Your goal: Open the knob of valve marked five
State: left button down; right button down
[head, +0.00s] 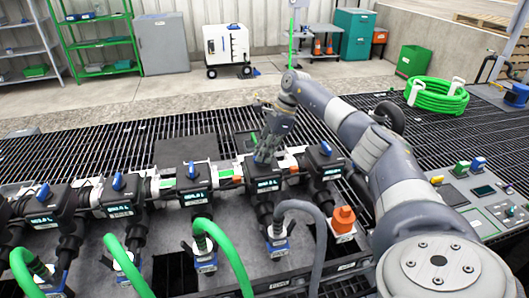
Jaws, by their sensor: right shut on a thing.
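A row of black valves runs across the manifold, each with a lit display. Blue knobs show on the far-left valve (43,192), on the valves right of it (117,182) (193,170), and on the right-end valve (326,148). My right gripper (264,158) points down onto the top of the valve (265,186) just left of the right-end one. It is shut on that valve's knob, which the fingers hide. The display marks are too small to read, so I cannot tell which valve is five. My left gripper is out of view.
Green hoses (236,262) and a grey hose (318,235) rise in front of the valves. An orange cap (344,217) stands at the right end. A control panel (480,197) and a coiled green hose (437,97) lie right of my arm. Grating behind the manifold is mostly clear.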

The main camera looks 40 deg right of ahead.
jog(key=shift+s+f, duration=0.1)
jog(key=shift+f, duration=0.1)
jog(key=c, duration=1.6)
grip_release()
jog(key=shift+r, duration=0.15)
jog(key=v, duration=1.1)
jog(key=shift+r, duration=0.4)
jog(key=shift+d+f, duration=0.1)
jog(key=shift+d, duration=0.05)
